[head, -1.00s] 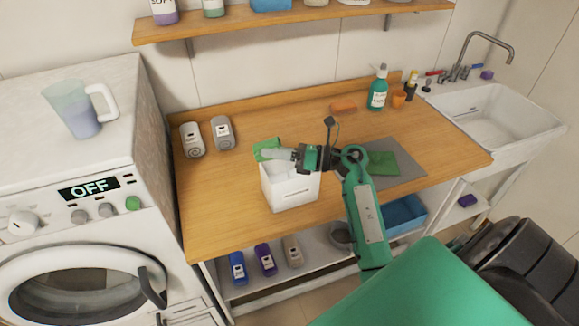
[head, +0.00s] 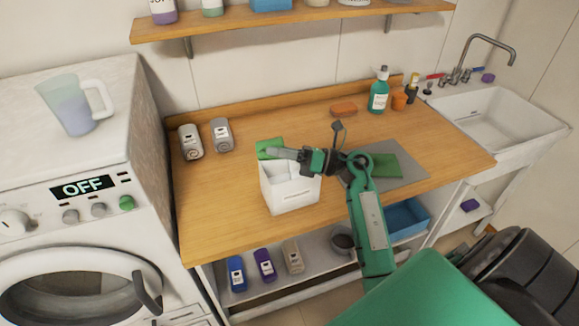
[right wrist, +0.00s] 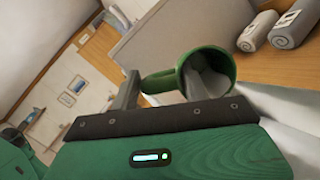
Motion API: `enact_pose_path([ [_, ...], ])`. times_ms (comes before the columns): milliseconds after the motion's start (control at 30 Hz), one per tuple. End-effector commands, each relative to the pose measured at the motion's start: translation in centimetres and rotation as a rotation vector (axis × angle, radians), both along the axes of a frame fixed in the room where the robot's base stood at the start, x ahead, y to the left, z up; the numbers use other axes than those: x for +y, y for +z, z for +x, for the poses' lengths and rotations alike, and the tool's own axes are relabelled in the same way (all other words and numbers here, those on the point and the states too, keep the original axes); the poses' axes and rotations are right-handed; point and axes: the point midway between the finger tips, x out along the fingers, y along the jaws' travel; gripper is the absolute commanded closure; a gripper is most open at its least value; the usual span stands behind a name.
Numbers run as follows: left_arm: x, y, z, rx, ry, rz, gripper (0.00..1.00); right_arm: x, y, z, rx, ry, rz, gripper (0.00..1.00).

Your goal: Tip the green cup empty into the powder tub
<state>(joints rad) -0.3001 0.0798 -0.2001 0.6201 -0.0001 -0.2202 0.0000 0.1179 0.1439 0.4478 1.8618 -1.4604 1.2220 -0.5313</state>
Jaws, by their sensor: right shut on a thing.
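The green cup (head: 268,148) is above the back left corner of the white powder tub (head: 291,197) on the wooden counter. My right gripper (head: 284,153) is shut on the cup. In the right wrist view, the cup (right wrist: 228,64) shows its round mouth, and its handle (right wrist: 160,80) lies between my fingers (right wrist: 165,88). The cup lies tilted over. Something pale shows in its mouth; I cannot tell if it is powder or a finger. The tub's top is open, partly hidden by my gripper. My left gripper is out of view.
A green cloth (head: 385,166) lies on a grey mat (head: 412,166) to the right. A teal soap bottle (head: 379,93) and an orange sponge (head: 344,110) are at the back. The front left counter is clear.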

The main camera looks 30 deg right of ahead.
Motion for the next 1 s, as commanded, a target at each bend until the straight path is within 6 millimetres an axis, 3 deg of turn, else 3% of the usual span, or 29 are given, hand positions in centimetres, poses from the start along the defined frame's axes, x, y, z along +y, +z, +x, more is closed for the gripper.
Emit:
enact_pose_path([
  [1000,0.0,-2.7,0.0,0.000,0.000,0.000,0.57,-0.8,1.9,-0.5,-0.083,0.001,0.155,0.85],
])
